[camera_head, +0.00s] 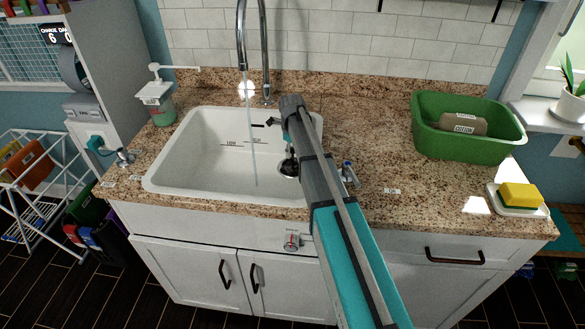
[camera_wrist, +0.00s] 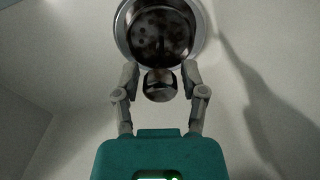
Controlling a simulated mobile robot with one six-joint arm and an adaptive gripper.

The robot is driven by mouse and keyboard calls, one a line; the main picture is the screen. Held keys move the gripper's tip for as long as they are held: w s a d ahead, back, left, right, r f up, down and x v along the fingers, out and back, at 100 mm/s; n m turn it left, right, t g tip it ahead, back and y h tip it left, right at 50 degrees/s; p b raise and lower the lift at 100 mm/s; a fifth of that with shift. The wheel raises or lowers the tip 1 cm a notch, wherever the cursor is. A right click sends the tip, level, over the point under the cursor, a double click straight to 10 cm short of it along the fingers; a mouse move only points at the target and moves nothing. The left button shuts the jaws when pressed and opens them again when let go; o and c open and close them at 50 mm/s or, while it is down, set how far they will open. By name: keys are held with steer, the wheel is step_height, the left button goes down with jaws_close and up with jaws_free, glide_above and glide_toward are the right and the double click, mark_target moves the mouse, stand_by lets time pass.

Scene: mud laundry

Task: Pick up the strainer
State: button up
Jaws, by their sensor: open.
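The strainer (camera_wrist: 160,30) is a round metal basket with dark holes and a bright rim, seen in the wrist view at the top middle. A shiny rounded metal knob (camera_wrist: 160,86) shows below it. My gripper (camera_wrist: 160,70) is open, with one finger on each side of the knob. I cannot tell whether either finger touches it. In the head view my arm reaches into the white sink (camera_head: 185,150), and the drain area (camera_head: 288,170) is partly hidden by it.
Water runs from the tall faucet (camera_head: 241,45) into the sink, left of my arm. A soap dispenser (camera_head: 158,100) stands at the back left. A green tub (camera_head: 465,140) and a yellow sponge (camera_head: 521,195) on a dish are on the right counter.

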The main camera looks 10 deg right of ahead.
steer(key=shift+f+b, duration=0.75)
steer(key=shift+f, duration=0.3)
jaws_close()
